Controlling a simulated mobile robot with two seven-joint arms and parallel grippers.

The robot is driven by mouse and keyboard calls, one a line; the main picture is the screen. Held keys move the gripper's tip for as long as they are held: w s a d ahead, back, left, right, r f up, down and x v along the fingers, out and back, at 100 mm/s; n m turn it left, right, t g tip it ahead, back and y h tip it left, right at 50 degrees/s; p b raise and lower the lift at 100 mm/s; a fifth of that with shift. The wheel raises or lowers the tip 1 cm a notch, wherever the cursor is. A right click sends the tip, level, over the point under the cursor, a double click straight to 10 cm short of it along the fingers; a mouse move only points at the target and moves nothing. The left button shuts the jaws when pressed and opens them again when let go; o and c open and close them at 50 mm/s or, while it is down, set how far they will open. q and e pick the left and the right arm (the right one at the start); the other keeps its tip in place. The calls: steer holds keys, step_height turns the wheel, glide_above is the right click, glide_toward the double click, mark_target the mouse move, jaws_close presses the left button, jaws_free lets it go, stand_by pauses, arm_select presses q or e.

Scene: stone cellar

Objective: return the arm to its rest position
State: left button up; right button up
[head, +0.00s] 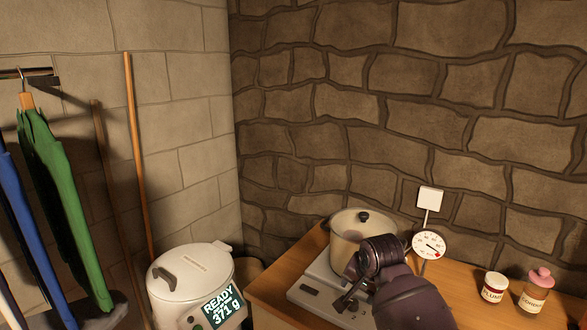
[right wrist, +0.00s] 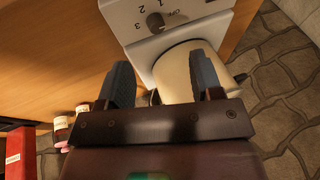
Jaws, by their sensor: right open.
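My right arm (head: 405,290) reaches in from the bottom right of the head view, in front of a lidded cream pot (head: 362,228) on a hot plate (head: 318,289). In the right wrist view my right gripper (right wrist: 162,80) is open, its two dark fingers spread apart. The pot (right wrist: 177,72) shows beyond and partly between the fingers, with no clear grip on it. The hot plate's dial (right wrist: 155,22) with its numbers shows above. The arm hides part of the pot and hot plate in the head view. My left gripper is not in view.
A white lidded appliance (head: 190,275) reading READY 371 g stands left of the wooden counter (head: 268,290). A round dial gauge (head: 428,245) stands behind the arm. Two small jars (head: 494,287) (head: 536,292) sit at right.

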arm_select(q)
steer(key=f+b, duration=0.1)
steer(key=b, duration=0.2)
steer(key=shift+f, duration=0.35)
arm_select(e)
steer(key=s+d+f+n+t, duration=0.2)
steer(key=s+d+f, duration=0.2)
steer(key=s+f, duration=0.3)
steer(key=s+d+f+n+t, duration=0.2)
steer(key=s+f, duration=0.5)
steer(key=s, duration=0.8)
steer(key=s+d+f+n+t+h, duration=0.1)
steer(key=s+d+f+n+t, duration=0.2)
steer(key=s+d+f, duration=0.3)
steer(key=s+f, duration=0.1)
steer(key=s, duration=0.4)
steer(key=shift+n, duration=0.4)
